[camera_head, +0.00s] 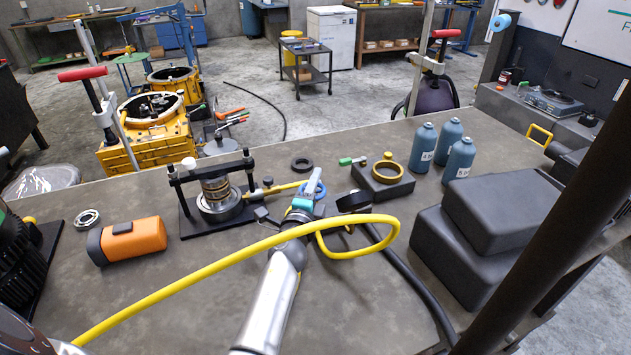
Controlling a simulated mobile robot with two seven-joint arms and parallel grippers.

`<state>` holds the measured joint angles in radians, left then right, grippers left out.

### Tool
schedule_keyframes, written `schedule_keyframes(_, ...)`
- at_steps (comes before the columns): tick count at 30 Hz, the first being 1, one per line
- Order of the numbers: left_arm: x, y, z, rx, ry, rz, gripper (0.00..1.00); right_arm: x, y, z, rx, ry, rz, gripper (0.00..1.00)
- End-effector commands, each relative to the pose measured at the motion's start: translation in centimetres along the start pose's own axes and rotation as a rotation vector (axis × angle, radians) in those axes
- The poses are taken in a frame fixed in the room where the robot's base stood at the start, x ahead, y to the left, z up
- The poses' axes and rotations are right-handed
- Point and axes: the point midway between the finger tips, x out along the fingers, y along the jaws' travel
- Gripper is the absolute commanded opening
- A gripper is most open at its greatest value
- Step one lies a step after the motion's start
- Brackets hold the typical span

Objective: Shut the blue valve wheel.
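The blue valve wheel (322,190) is near the middle of the table, at the end of the yellow pipe (287,187) beside the black press stand. My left gripper (313,183) reaches up from the bottom of the picture and overlaps the wheel. Its grey fingers and teal part cover much of the wheel. I cannot tell whether the fingers touch the wheel, or how far apart they are. My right gripper is not in view.
A yellow hose (190,287) arches across the front of my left arm. The press stand (174,179) is left of the wheel, and a grey block with a brass ring (400,190) is right. An orange canister (134,240), blue bottles (422,149) and grey cases (458,262) also stand on the table.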

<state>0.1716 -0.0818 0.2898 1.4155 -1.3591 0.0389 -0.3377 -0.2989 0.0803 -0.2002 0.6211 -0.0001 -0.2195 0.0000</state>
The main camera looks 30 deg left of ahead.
Motion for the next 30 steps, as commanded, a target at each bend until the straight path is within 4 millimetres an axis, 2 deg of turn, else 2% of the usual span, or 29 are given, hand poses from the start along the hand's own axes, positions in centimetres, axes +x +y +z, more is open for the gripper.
schedule_keyframes(1, 0.00, -0.01, -0.01, 0.000, 0.000, 0.000, 0.25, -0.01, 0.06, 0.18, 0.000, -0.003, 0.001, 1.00)
schedule_keyframes(8, 0.01, -0.01, 0.00, 0.000, 0.000, 0.000, 0.00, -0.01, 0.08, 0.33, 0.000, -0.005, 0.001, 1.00)
schedule_keyframes(23, 0.02, -0.05, 0.04, 0.002, 0.005, -0.001, 0.00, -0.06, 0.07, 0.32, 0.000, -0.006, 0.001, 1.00)
schedule_keyframes(30, 0.02, -0.11, -0.04, 0.006, 0.064, 0.000, 0.00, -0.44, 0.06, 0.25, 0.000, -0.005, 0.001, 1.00)
